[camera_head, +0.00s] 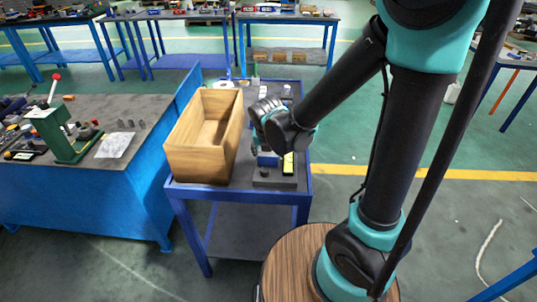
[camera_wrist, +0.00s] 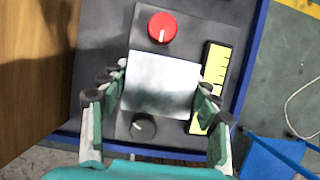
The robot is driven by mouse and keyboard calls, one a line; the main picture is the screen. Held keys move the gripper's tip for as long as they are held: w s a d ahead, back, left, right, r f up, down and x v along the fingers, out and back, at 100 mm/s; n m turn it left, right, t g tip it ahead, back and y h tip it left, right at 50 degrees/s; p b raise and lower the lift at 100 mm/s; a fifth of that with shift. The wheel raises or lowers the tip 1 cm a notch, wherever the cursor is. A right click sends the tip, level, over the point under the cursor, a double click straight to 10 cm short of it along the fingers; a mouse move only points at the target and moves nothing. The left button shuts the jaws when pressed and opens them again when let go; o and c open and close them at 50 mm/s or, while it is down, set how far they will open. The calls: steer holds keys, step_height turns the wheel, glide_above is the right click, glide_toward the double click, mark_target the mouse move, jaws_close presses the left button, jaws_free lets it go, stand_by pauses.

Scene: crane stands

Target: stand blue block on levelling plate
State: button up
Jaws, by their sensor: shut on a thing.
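The blue block (camera_head: 267,161) shows as a small blue patch under my gripper (camera_head: 258,148) in the head view. In the wrist view, the block's pale, shiny square top (camera_wrist: 162,84) lies between the two fingers of my gripper (camera_wrist: 158,92), which is shut on it. The levelling plate (camera_head: 272,182) is a dark slab on the blue cart, below the block. In the wrist view the plate (camera_wrist: 193,33) carries a red knob (camera_wrist: 162,27), a black knob (camera_wrist: 143,127) and a yellow level strip (camera_wrist: 213,80). Whether the block's underside touches the plate is hidden.
An open wooden box (camera_head: 205,165) stands on the cart (camera_head: 180,190), close to the left of my gripper. Small items lie at the cart's back. A blue workbench (camera_head: 85,200) with a green press (camera_head: 62,135) stands to the left.

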steer(key=shift+f, duration=0.25)
steer(key=o, duration=1.6)
steer(key=shift+o, duration=0.2)
steer(key=shift+r, duration=0.15)
steer(key=v, duration=1.2)
steer(key=s+d+f+m, duration=0.2)
steer(key=d+m, duration=0.5)
steer(key=m, duration=0.5)
steer(key=s+d+f+m, duration=0.2)
steer(key=d+f+m, duration=0.3)
steer(key=m, duration=0.6)
steer(key=s+d+f+m, duration=0.2)
steer(key=d+f+m, duration=0.2)
steer(key=d+m, duration=0.5)
steer(key=shift+s+d+m, duration=0.3)
steer(key=shift+s+m, duration=0.05)
steer(key=shift+m, duration=1.45)
